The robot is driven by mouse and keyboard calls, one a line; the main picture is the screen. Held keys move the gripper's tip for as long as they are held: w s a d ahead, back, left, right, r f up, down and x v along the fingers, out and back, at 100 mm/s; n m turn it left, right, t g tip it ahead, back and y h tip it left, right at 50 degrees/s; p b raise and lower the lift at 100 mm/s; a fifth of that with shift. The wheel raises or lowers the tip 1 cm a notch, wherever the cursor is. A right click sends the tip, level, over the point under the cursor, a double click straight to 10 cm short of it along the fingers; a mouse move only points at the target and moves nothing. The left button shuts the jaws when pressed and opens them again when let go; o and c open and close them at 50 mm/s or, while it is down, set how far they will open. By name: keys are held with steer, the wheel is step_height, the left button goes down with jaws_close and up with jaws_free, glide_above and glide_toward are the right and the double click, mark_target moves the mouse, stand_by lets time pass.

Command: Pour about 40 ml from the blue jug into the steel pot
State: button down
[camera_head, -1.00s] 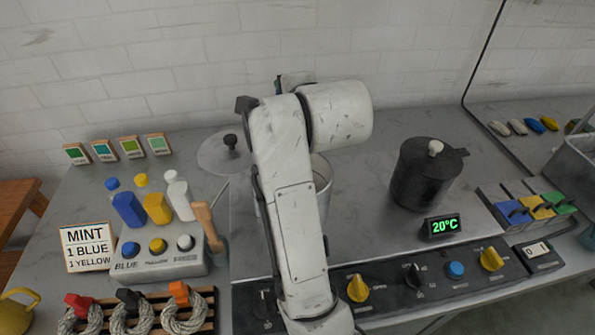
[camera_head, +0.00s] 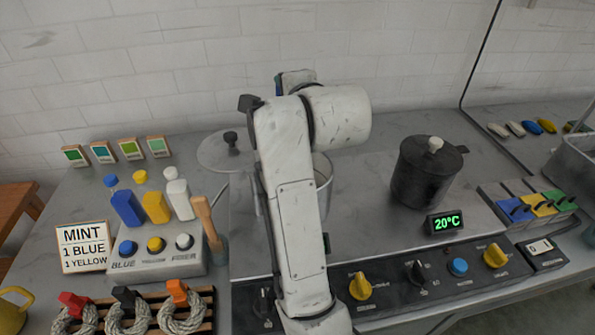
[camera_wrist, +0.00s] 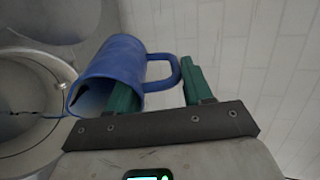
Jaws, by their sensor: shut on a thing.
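The blue jug (camera_wrist: 122,62) is tilted in the wrist view, with its open mouth toward the lower left. My gripper (camera_wrist: 157,76) has its green fingers at the jug's handle and is shut on it. A thin blue streak runs left from the jug's lip, across the rim of the steel pot (camera_wrist: 62,72); it looks like a stream of liquid. How much liquid is in the pot cannot be seen. In the head view the steel pot (camera_head: 325,183) stands mostly hidden behind my arm, and the jug and fingers are hidden too.
A steel lid (camera_head: 222,152) lies left of the pot. A dark lidded pot (camera_head: 425,172) stands to the right, behind a 20°C display (camera_head: 445,223). Dye bottles (camera_head: 155,207) and a MINT card (camera_head: 85,247) are at the left. Knobs line the front panel.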

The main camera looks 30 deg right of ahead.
steer(key=shift+w, duration=0.1)
steer(key=shift+w, duration=0.2)
steer(key=shift+f+b, duration=0.1)
steer(key=shift+b, duration=0.4)
